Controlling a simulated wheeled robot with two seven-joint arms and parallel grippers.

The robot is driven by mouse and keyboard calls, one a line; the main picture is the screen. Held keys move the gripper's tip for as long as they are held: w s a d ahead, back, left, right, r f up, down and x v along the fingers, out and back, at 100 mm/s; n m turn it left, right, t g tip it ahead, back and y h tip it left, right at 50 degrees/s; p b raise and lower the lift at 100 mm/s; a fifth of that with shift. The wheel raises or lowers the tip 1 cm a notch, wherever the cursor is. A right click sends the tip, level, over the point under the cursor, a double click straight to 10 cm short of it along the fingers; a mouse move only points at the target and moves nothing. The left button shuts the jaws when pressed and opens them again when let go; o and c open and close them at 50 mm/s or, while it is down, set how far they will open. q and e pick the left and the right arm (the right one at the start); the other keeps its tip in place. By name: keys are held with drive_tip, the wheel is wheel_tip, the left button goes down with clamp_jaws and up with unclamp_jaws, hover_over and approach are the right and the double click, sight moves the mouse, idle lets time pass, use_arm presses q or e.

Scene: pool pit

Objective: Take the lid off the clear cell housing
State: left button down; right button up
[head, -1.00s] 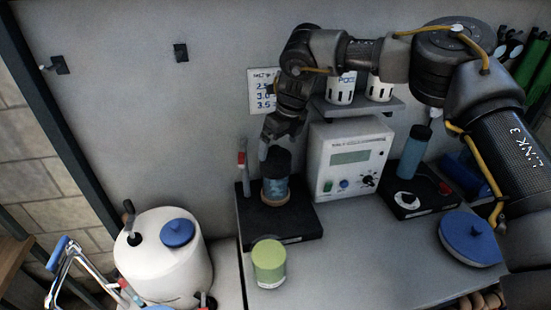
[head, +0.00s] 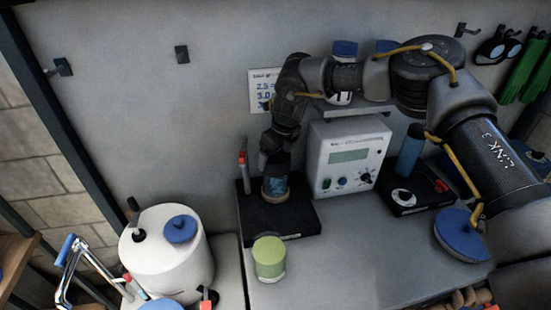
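The clear cell housing (head: 275,189) stands upright on a black base (head: 280,223), with bluish contents and a tan ring at its foot. Its dark lid (head: 277,169) is at its top, and my gripper hides much of it. My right gripper (head: 273,158) points down at the lid from above, at or touching it. Dark fingers against a dark lid do not let me tell whether they are closed on it. My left gripper is not in view.
A probe with a red top (head: 242,160) stands close left of the housing. A white meter box (head: 347,157) is close on the right. A green-lidded jar (head: 269,259) is in front. A white tank (head: 165,257) stands left. Bench is clear right of the jar.

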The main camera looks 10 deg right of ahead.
drive_tip(key=shift+c, duration=0.8)
drive_tip(key=shift+r+b, duration=0.5)
drive_tip(key=shift+b, duration=0.05)
drive_tip(key=shift+b+v, duration=0.75)
drive_tip(key=shift+v, duration=0.4)
drive_tip(key=s+r+b, duration=0.1)
drive_tip(key=s+r, duration=0.1)
drive_tip(key=s+r+b, duration=0.1)
drive_tip(key=s+r, duration=0.1)
drive_tip(key=r, duration=0.1)
drive_tip(key=shift+a, duration=0.2)
drive_tip(key=s+r+b, duration=0.3)
drive_tip(key=s+r, duration=0.1)
drive_tip(key=s, duration=0.5)
drive_tip(key=shift+s+r, duration=0.25)
drive_tip(key=shift+r, duration=0.15)
